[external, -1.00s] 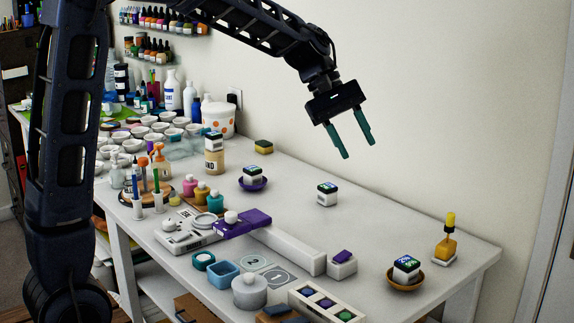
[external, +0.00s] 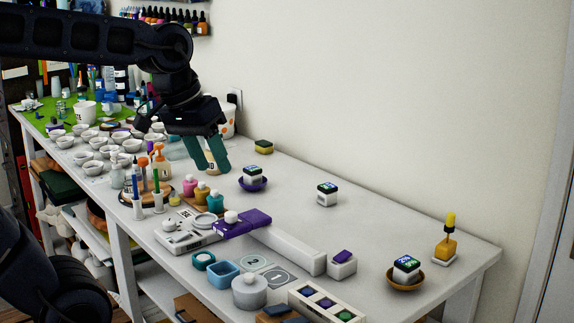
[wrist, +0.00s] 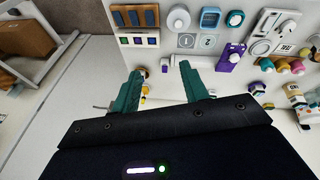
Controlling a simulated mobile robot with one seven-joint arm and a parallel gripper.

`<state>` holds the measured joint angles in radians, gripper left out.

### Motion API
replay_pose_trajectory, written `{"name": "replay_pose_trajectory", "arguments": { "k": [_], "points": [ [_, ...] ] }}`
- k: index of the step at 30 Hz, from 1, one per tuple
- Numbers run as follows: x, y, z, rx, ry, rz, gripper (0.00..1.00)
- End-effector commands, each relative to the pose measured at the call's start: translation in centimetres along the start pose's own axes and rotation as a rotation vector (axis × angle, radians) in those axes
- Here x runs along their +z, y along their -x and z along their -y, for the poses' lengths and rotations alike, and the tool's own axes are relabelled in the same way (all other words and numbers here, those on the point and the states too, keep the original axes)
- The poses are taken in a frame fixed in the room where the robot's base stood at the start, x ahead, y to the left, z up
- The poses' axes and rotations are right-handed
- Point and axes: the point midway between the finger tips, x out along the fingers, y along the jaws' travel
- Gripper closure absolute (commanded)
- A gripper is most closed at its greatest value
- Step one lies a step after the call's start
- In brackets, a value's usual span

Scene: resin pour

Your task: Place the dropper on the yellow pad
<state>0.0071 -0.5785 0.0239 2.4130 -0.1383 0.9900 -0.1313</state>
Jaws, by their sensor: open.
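A yellow bottle with a tall yellow top, which looks like the dropper (external: 445,242), stands upright on a small white base at the far right of the table in the external view. A small yellow block with a dark top, perhaps the yellow pad (external: 263,147), lies near the wall; I cannot be sure it is the pad. My gripper (external: 213,170) is open and empty, pointing down above the table's left-middle part, far from the yellow bottle. Its two teal fingers are spread apart in the wrist view (wrist: 161,70). Small orange and yellow things show between them, partly hidden.
A purple bowl (external: 253,185) holding a labelled cube is near my gripper. Another labelled cube (external: 327,194) stands mid-table. A brown bowl (external: 405,284) with a cube is at the front right. Bottles and cups crowd the left. The back right of the table is mostly clear.

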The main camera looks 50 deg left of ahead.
Motion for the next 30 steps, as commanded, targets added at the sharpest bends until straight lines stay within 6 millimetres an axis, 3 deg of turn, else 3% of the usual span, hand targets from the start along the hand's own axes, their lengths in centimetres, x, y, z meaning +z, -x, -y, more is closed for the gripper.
{"name": "replay_pose_trajectory", "arguments": {
  "k": [3, 10, 30],
  "points": [
    [2.8, 0.2, 1.3, -0.045, -0.097, -0.044, 0.56],
    [5.5, 0.1, 2.9, -0.105, -0.210, -0.086, 0.56],
    [5.9, 0.0, 3.2, -0.114, -0.228, -0.091, 0.56]
  ]
}}
